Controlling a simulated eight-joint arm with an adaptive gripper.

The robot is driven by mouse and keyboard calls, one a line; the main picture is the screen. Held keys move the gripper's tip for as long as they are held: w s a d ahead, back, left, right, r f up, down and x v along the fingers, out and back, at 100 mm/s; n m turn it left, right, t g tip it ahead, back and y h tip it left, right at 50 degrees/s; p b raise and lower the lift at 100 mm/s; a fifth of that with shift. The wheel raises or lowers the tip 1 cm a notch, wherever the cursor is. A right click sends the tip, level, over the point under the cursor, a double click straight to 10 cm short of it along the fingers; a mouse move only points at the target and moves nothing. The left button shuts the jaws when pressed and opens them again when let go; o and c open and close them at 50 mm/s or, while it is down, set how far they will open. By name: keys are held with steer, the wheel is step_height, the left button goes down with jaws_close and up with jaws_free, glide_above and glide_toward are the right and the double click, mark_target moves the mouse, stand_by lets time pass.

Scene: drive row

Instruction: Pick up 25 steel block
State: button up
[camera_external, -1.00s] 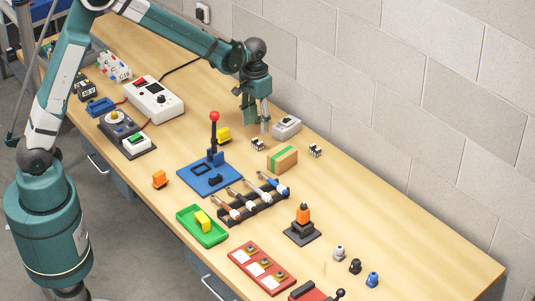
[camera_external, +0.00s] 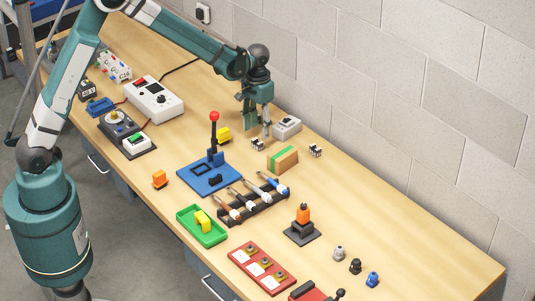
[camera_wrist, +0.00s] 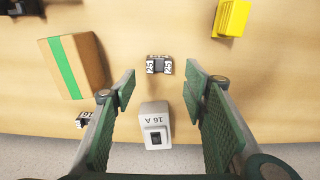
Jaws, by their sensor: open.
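The steel block marked 25 (camera_wrist: 159,65) is small, silver and dark, with white number labels on its ends. In the external view the block (camera_external: 257,145) sits just below my gripper (camera_external: 257,126). My gripper (camera_wrist: 160,88) is open and empty. In the wrist view its green fingers stand either side of the block's line, with the block just beyond the tips in the picture. The fingers appear to be above the table.
The grey 16 A box (camera_wrist: 155,125) stands close to the fingers. A cardboard box with a green stripe (camera_wrist: 72,66) is to the left. Another small steel block (camera_wrist: 83,120) lies below it. A yellow block (camera_wrist: 230,17) is at upper right. A red-knobbed lever (camera_external: 214,135) rises nearby.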

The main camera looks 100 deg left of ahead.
mark_target(257, 140)
steer(key=shift+f, duration=0.3)
steer(key=shift+f, duration=0.15)
steer(key=shift+s+d+f, duration=0.1)
steer(key=shift+d+f, duration=0.05)
steer(key=shift+f, duration=1.1)
steer(key=shift+d+f, duration=0.1)
steer(key=shift+f, duration=1.1)
steer(key=shift+c, duration=0.5)
steer(key=c, duration=1)
